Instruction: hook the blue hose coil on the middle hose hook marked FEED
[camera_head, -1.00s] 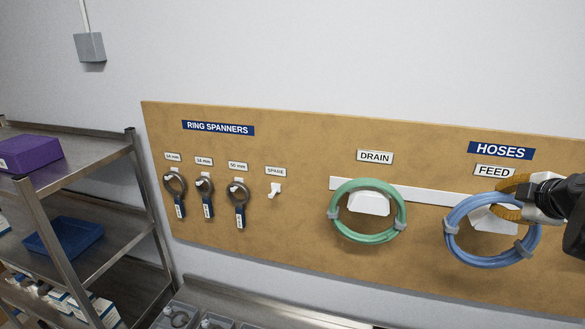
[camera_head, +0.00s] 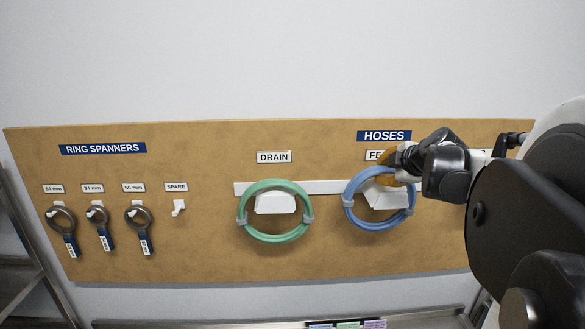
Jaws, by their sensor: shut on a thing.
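The blue hose coil (camera_head: 352,218) is in front of the middle hook (camera_head: 388,198), under the partly covered FEED label (camera_head: 373,156). The white hook shows through the ring. I cannot tell whether the coil rests on the hook or hangs only from my grip. My gripper (camera_head: 384,167) comes in from the right, its curved orange fingers shut at the coil's upper right part. Fingers and wrist hide the contact and the label's right end.
A green coil (camera_head: 243,224) hangs under DRAIN (camera_head: 273,157) to the left. Several ring spanners (camera_head: 138,216) and an empty SPARE hook (camera_head: 178,207) are farther left on the board (camera_head: 210,255). My arm hides the board's right part. A metal surface (camera_head: 420,317) lies below.

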